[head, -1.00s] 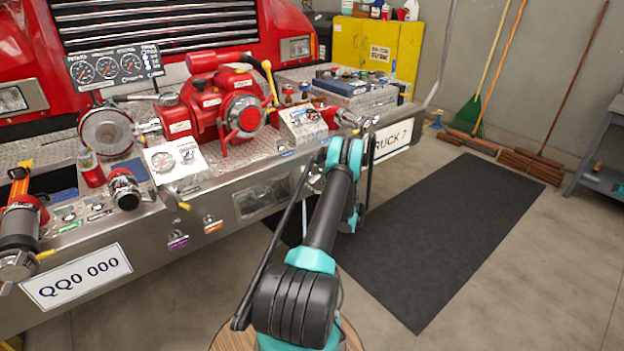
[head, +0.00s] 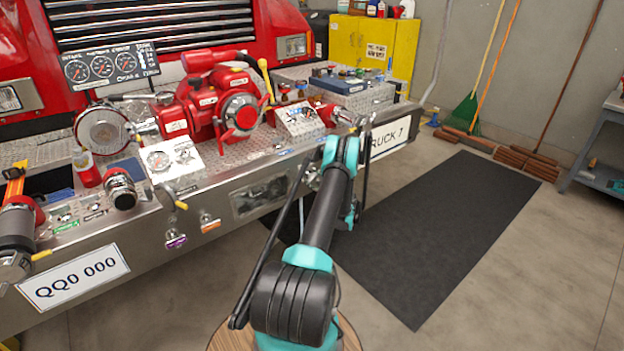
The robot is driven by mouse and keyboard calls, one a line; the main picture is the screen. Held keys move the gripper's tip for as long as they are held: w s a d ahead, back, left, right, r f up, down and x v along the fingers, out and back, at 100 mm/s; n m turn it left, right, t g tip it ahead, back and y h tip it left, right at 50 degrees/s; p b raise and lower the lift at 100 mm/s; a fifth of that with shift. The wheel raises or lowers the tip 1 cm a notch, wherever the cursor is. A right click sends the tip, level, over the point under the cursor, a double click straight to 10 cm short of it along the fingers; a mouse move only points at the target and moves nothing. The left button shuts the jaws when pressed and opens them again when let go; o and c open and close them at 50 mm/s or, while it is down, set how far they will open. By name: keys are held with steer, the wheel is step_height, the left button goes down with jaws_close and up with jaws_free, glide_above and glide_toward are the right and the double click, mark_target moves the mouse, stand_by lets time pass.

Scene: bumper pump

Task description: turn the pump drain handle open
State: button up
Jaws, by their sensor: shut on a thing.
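The chrome pump bumper (head: 130,245) crosses the left and middle of the head view. On its front face are a small pull handle with a purple tag (head: 175,240) and one with an orange tag (head: 210,222). I cannot read which is the drain handle. My teal and black arm reaches from the bottom to the bumper's front, right of these handles. Its far end covers my gripper, so the fingers and whatever they touch are hidden. A small metallic part (head: 312,178) shows beside the arm, partly covered.
The red pump (head: 215,105) and a gauge panel (head: 110,65) stand on the bumper deck. A black mat (head: 440,230) lies on the clear floor to the right. A yellow cabinet (head: 345,42), brooms (head: 490,75) and a grey shelf (head: 600,150) stand farther back.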

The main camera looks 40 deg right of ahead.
steer(key=n, duration=0.6)
steer(key=shift+a+f, duration=0.1)
steer(key=n, duration=0.5)
steer(key=shift+f+n, duration=0.1)
steer(key=shift+n, duration=0.3)
steer(key=o, duration=1.2)
steer(key=shift+s, duration=0.15)
steer(key=s, duration=0.7)
steer(key=shift+s+d, duration=0.15)
steer(key=shift+d, duration=0.15)
